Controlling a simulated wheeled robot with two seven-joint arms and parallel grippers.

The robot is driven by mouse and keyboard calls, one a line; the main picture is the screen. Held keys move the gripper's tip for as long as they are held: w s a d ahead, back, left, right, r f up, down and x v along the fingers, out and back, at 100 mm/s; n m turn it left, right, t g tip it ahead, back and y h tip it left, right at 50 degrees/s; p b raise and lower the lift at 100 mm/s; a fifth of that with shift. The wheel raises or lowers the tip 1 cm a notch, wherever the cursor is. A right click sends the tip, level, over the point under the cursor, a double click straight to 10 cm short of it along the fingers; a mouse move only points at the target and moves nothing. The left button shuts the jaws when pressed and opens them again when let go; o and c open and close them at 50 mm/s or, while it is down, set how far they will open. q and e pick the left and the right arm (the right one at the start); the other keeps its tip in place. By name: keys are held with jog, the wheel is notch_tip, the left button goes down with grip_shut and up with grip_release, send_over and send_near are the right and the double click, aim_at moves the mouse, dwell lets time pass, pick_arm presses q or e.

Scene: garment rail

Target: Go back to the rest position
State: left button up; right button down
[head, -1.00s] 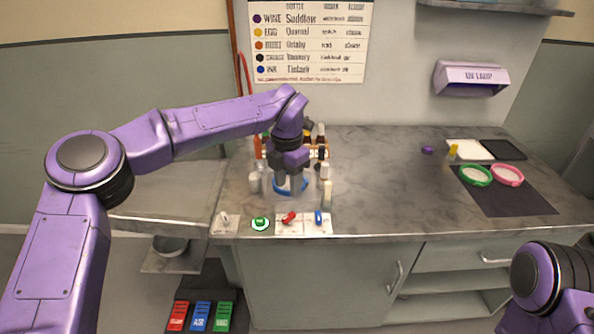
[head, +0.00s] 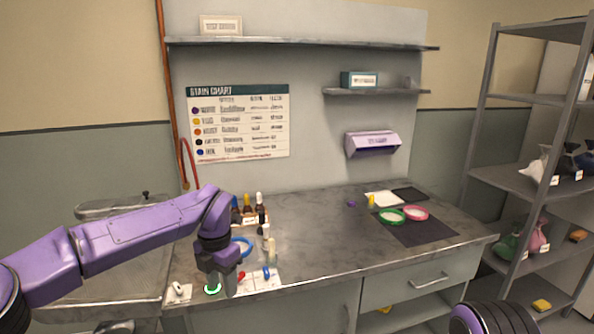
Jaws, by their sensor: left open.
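My left gripper (head: 222,291) comes in from the left and points down over the front left edge of the counter (head: 325,245). Its jaws are open, with nothing seen between them.
Dropper bottles (head: 260,207) stand in a rack behind the gripper. A metal shelf unit (head: 503,187) stands far right. The counter's middle is clear.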

pick_arm(q)
notch_tip(320, 180, down, 8)
jog(key=w+a+m+t+y, duration=0.1)
jog(key=a+m+t+y, duration=0.1)
jog(key=m+t+y, duration=0.25)
jog(key=s+f+m+t, duration=0.3)
jog(key=s+f+m, duration=0.65)
jog(key=f, duration=0.55)
jog(key=s+a+f+m+g, duration=0.2)
jog(key=s+a+f+m, duration=0.2)
jog(key=s, duration=1)
jog(key=s+a+f+m+g+h, duration=0.1)
jog(key=s+a+f+m, duration=0.4)
jog(key=s, duration=1)
jog(key=shift+s+a+f+g, duration=0.15)
jog(key=shift+a+f+g, duration=0.45)
jog(key=shift+a, duration=0.55)
